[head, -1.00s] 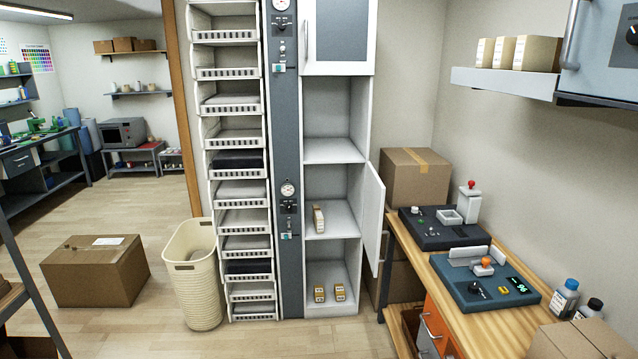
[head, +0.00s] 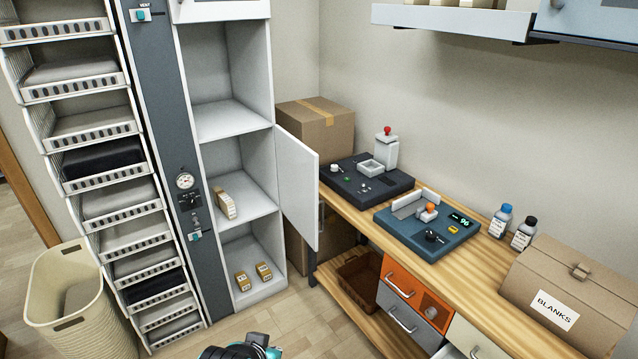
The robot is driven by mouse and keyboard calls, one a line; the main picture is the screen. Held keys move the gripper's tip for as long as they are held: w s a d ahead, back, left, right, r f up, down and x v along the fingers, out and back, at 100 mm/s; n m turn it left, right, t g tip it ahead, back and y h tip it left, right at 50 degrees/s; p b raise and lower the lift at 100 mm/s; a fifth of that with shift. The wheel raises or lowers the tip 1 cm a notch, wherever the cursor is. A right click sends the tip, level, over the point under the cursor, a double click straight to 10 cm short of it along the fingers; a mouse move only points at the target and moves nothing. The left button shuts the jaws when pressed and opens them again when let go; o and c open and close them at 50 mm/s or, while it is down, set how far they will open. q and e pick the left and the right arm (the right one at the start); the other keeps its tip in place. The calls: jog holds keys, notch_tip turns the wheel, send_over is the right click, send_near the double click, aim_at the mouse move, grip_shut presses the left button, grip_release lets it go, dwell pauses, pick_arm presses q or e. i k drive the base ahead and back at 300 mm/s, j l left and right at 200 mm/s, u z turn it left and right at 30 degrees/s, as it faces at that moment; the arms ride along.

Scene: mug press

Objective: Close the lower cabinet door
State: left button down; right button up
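The lower cabinet door (head: 298,188) is white and stands open, swung out to the right from the right side of the tall white cabinet (head: 224,122). A grey handle (head: 321,218) shows at its free edge. The opening beside it is uncovered; its shelf holds a small tan box (head: 225,205), and the bottom holds several-shaded small yellow-brown boxes (head: 243,281). A dark and teal part of mine shows at the bottom edge of the head view, well below the door. No gripper fingers show, and I cannot tell which arm it is.
A wooden workbench (head: 345,208) with two dark devices stands close to the right of the open door. A cardboard box (head: 318,120) is behind the door. A cream bin (head: 72,300) stands at the left. Floor (head: 305,325) before the cabinet is clear.

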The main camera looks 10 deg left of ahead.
aim_at(298, 165)
jog(key=i+j+z, duration=0.15)
jog(key=i+j, duration=0.15)
jog(key=i+j+z, duration=0.15)
jog(key=i+j, duration=0.15)
jog(key=j, duration=0.2)
jog(key=i+j+z, duration=0.15)
jog(key=i+j, duration=0.15)
jog(key=j, duration=0.2)
jog(key=i+z, duration=0.25)
jog(key=i, duration=0.7)
